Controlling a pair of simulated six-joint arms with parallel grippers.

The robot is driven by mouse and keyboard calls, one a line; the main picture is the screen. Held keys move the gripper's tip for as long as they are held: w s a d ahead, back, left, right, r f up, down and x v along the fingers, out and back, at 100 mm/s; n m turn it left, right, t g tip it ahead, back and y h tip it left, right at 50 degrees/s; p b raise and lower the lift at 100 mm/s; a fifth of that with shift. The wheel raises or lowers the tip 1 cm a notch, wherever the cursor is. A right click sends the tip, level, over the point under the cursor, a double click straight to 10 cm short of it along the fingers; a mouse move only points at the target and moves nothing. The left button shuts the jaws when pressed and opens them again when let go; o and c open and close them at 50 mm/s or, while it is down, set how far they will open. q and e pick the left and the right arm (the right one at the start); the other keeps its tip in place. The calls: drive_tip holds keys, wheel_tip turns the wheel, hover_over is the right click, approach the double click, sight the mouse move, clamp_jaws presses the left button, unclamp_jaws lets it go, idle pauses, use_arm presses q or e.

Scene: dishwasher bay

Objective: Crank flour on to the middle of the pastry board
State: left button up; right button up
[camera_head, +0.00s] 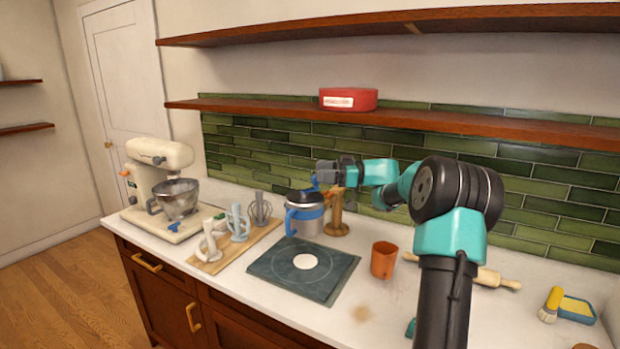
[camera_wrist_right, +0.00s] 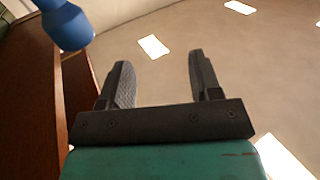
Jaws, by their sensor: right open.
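The dark pastry board (camera_head: 270,268) lies flat on the counter, with a round white patch (camera_head: 305,262) near its middle; I cannot tell whether that is flour or a marking. A metal and blue canister with a blue side handle, seemingly the flour sifter (camera_head: 305,222), stands upright just behind the board. My right gripper (camera_head: 318,172) is open above the canister, near a blue piece at its top. In the right wrist view a blue rounded part (camera_wrist_right: 68,26) is at the upper left, outside the empty fingers (camera_wrist_right: 157,80). My left gripper is out of view.
A wooden stand (camera_head: 337,220) is right beside the canister. An orange cup (camera_head: 384,260) is right of the board. A tool tray (camera_head: 205,262) and a stand mixer (camera_head: 160,180) are left. A rolling pin (camera_head: 497,280) lies right. A shelf (camera_head: 430,118) runs above my arm.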

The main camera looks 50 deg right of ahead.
drive_tip(key=s+d+f+m+t+h, duration=0.1)
drive_tip(key=s+d+f, duration=0.1)
drive_tip(key=d, duration=0.4)
drive_tip(key=s+d+f+m+h, duration=0.1)
drive_tip(key=s+d+f, duration=0.1)
drive_tip(key=s+d, duration=0.3)
drive_tip(key=shift+d+t+h, duration=0.3)
drive_tip(key=shift+d+t, duration=0.1)
drive_tip(key=shift+d, duration=0.1)
drive_tip(key=x, duration=1.7)
drive_tip(key=shift+w+a, duration=0.15)
drive_tip(key=shift+w, duration=0.1)
drive_tip(key=shift+c, duration=0.4)
drive_tip(key=c, duration=0.9)
drive_tip(key=shift+o, duration=0.2)
